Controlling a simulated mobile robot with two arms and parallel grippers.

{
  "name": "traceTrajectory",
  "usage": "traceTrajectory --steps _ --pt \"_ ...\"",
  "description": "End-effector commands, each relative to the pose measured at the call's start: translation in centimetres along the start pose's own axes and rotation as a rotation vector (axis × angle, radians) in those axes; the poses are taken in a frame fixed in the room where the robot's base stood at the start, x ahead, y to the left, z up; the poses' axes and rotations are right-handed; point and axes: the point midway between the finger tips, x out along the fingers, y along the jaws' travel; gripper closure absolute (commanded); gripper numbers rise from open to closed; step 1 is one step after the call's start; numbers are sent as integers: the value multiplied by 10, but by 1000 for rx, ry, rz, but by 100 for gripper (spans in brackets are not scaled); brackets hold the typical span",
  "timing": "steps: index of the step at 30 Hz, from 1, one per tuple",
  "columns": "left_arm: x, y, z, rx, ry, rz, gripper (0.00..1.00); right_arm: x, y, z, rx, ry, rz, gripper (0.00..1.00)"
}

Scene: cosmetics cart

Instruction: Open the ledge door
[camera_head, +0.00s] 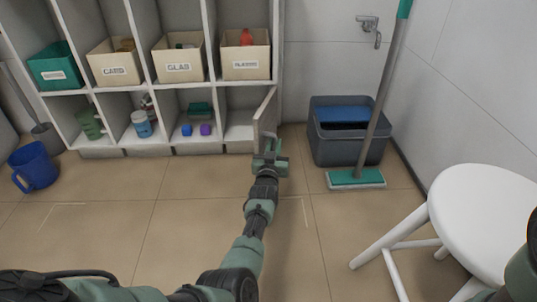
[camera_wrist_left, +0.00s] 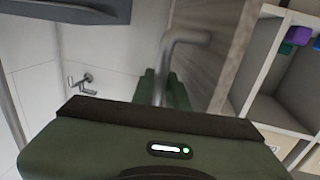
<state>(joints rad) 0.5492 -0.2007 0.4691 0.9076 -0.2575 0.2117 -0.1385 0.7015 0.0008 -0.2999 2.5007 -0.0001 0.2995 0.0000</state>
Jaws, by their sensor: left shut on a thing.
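The ledge door (camera_head: 265,113) is on the bottom right compartment of the white shelf unit. It stands swung out toward me, hinged on its right side, with the compartment (camera_head: 239,130) behind it partly visible. My left gripper (camera_head: 269,158) is at the door's lower front edge, shut on the door handle. In the left wrist view the grey bent handle (camera_wrist_left: 186,38) runs down between the fingers of my gripper (camera_wrist_left: 160,88), beside the wooden door face (camera_wrist_left: 222,55). The fingertips are partly hidden by the gripper body. My right gripper is out of view.
A dark grey bucket (camera_head: 338,147) and a teal mop (camera_head: 356,179) stand right of the door. Labelled bins (camera_head: 245,64) fill the upper shelf. The middle floor is clear.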

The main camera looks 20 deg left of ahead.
Motion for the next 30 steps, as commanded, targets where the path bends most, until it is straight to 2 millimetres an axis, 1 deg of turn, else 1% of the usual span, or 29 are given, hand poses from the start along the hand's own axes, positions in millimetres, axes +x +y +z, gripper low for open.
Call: traceTrajectory --steps 3,15,16,26,30 --pt "3 2 1 2 0 -8 100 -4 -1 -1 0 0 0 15" --pt "4 2 0 3 0 -11 100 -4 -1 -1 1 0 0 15" --pt "4 2 0 3 0 -11 77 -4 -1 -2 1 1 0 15" --pt "4 2 0 1 0 -11 77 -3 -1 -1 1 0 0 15" --pt "2 1 -1 2 -1 -10 77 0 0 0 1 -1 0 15"
